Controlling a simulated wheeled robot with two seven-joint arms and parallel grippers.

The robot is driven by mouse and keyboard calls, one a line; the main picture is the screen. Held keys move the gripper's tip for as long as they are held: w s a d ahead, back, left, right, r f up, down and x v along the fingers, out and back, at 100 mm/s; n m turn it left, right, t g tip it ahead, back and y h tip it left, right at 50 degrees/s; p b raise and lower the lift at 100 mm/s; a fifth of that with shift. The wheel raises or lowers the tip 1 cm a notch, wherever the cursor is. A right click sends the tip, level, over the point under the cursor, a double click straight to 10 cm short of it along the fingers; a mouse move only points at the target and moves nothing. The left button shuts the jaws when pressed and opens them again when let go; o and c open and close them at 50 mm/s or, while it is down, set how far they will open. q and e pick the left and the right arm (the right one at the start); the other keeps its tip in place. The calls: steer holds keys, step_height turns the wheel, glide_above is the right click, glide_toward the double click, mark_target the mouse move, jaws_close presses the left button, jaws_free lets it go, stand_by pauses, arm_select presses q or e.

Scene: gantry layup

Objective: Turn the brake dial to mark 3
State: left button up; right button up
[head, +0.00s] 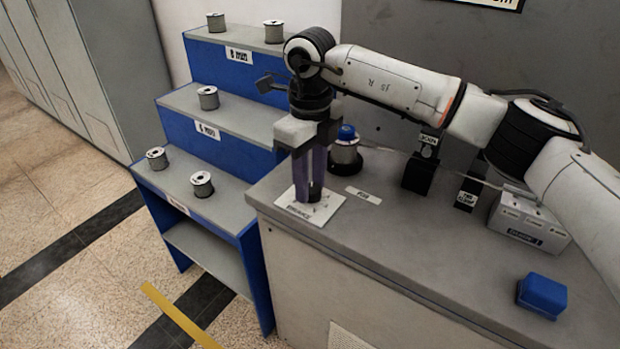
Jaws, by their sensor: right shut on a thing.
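My right gripper (312,192) comes down from above at the left end of the grey bench top. Its fingers point straight down and are shut at the middle of a white plate (327,209) with dark lettering and marks. The brake dial is almost wholly hidden by the fingers, so I cannot read which mark it points to. My left gripper is out of view.
A spool with a blue cap (346,150) stands just behind the gripper. Black labelled holders (419,175), a grey labelled box (530,222) and a blue block (542,295) are on the bench (400,235). A blue stepped rack (215,150) with several spools stands left.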

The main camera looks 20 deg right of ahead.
mark_target(311, 187)
steer(key=m, duration=0.4)
steer(key=shift+w+d+r, duration=0.1)
steer(key=shift+m, duration=0.8)
steer(key=o, duration=1.1)
steer(key=shift+c, duration=0.2)
step_height(311, 187, up, 10)
steer(key=shift+r, duration=0.15)
